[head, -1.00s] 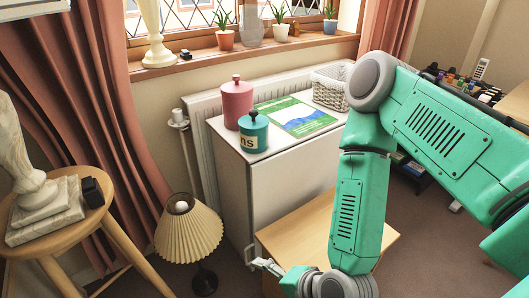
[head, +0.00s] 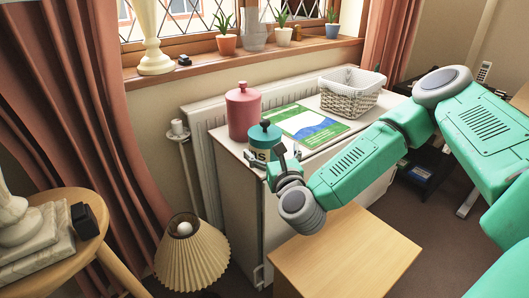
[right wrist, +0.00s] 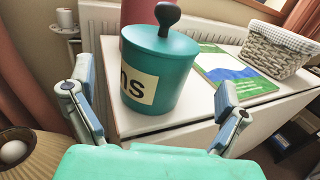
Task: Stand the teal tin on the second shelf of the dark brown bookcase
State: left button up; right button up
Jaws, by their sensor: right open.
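The teal tin (head: 265,134) has a lid with a dark knob and a cream label. It stands upright on top of the white cabinet (head: 236,206), near its front edge. My right gripper (head: 272,156) is at the near side of the tin, partly covering it. In the right wrist view, the gripper (right wrist: 157,84) is open with one finger to each side of the tin (right wrist: 160,70), and gaps show between fingers and tin. My left gripper is out of view. No dark brown bookcase can be made out.
A pink canister (head: 243,108) stands just behind the tin. A green and blue booklet (head: 305,125) and a white basket (head: 352,100) lie to the right. A pleated lamp (head: 192,255) and wooden stool (head: 62,255) are at left. A light wood surface (head: 345,262) is below my arm.

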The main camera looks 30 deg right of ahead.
aim_at(265, 136)
jog(key=x, duration=0.3)
jog(key=b+x, duration=0.1)
jog(key=x, duration=0.2)
jog(key=shift+w+r, duration=0.25)
jog(key=c, duration=1.2)
